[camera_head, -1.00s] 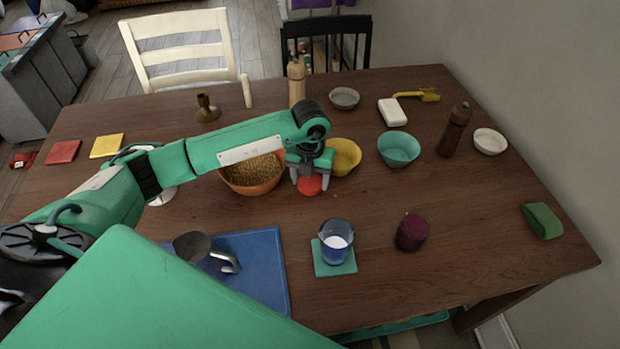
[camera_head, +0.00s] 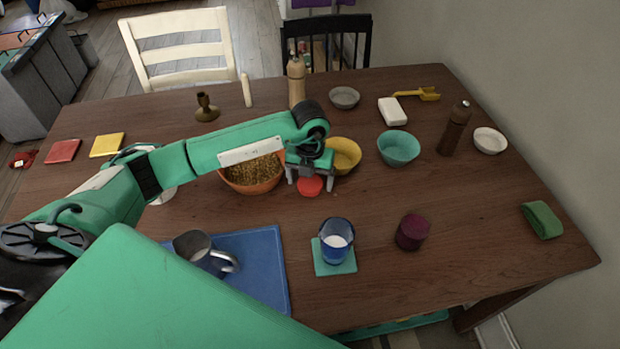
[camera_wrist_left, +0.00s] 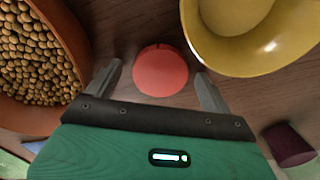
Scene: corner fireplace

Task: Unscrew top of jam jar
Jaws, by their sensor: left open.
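A round red lid (camera_head: 309,187) lies flat on the wooden table, between the orange bowl and the yellow bowl. My left gripper (camera_head: 310,181) is above it, with its fingers wide apart on either side. In the left wrist view the red lid (camera_wrist_left: 160,70) sits between the fingers, with a gap on both sides. A dark maroon jar (camera_head: 412,232), apparently the jam jar, stands upright on the table, right of and nearer than the gripper. Its top looks flat and dark, with no red lid on it. My right gripper is not in view.
The orange bowl of round pieces (camera_head: 252,183) is close left of the gripper, the yellow bowl (camera_head: 344,153) close right. A blue glass (camera_head: 336,247) stands on a teal coaster, near a metal mug (camera_head: 202,258) on a blue mat (camera_head: 270,268). Table around the maroon jar is clear.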

